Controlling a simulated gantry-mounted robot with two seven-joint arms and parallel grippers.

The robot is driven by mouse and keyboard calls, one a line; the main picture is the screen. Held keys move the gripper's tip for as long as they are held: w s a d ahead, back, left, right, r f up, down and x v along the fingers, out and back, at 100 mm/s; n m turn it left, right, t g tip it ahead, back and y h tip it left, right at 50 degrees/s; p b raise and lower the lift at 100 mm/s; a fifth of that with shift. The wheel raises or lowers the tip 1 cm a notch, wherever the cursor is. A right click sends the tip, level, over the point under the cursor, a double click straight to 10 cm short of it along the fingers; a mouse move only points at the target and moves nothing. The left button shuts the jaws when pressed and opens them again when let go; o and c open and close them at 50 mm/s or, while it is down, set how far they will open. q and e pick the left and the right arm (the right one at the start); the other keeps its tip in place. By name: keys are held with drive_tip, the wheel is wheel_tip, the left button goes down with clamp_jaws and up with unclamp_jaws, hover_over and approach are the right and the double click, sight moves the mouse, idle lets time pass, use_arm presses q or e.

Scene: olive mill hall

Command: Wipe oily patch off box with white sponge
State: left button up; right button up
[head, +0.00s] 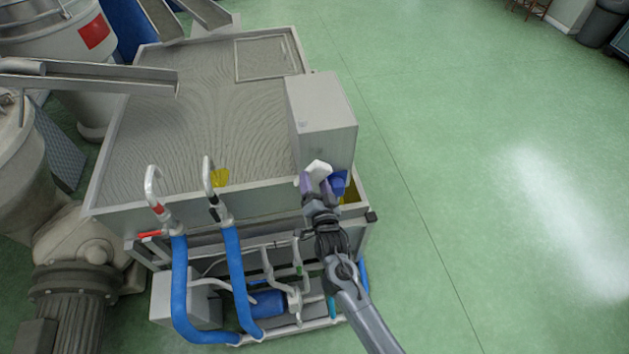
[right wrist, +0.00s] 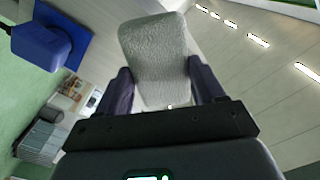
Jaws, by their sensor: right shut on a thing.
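My right gripper (head: 318,180) is shut on the white sponge (head: 319,168), which sticks out past its fingertips. In the right wrist view the sponge (right wrist: 155,50) sits between the two purple fingers. The grey box (head: 322,115) stands on the right edge of the machine's wavy-patterned top. The sponge is in front of the box's lower front side; I cannot tell whether it touches. I cannot make out an oily patch on the visible faces of the box. Part of its front is hidden behind the sponge and gripper. My left gripper is not in view.
A blue part (head: 339,183) is right beside the gripper; a blue block (right wrist: 42,45) shows in the right wrist view. Two bent pipes with blue hoses (head: 236,270) rise left of the arm. Green floor (head: 470,180) on the right is clear.

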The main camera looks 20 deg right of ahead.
sight(314, 176)
drive_tip(key=shift+s+a+r+p, duration=0.1)
drive_tip(key=shift+s+r+p, duration=0.05)
drive_tip(key=shift+s+p, duration=0.4)
drive_tip(key=shift+s+a+p, duration=0.2)
drive_tip(key=shift+s+p, duration=0.25)
drive_tip(key=shift+s, duration=0.5)
drive_tip(key=shift+w, duration=0.15)
drive_tip(key=shift+w+d, duration=0.1)
drive_tip(key=shift+w, duration=0.3)
drive_tip(key=shift+w+d+r+b, duration=0.15)
drive_tip(key=shift+w+r+b, duration=0.2)
drive_tip(key=shift+w, duration=0.55)
drive_tip(key=shift+w+d+r+b, duration=0.15)
drive_tip(key=shift+w+b, duration=0.25)
drive_tip(key=shift+w, duration=0.45)
drive_tip(key=shift+w+d+r+b, duration=0.2)
drive_tip(key=shift+w+b, duration=0.2)
drive_tip(key=shift+w, duration=0.5)
drive_tip(key=shift+w, duration=0.1)
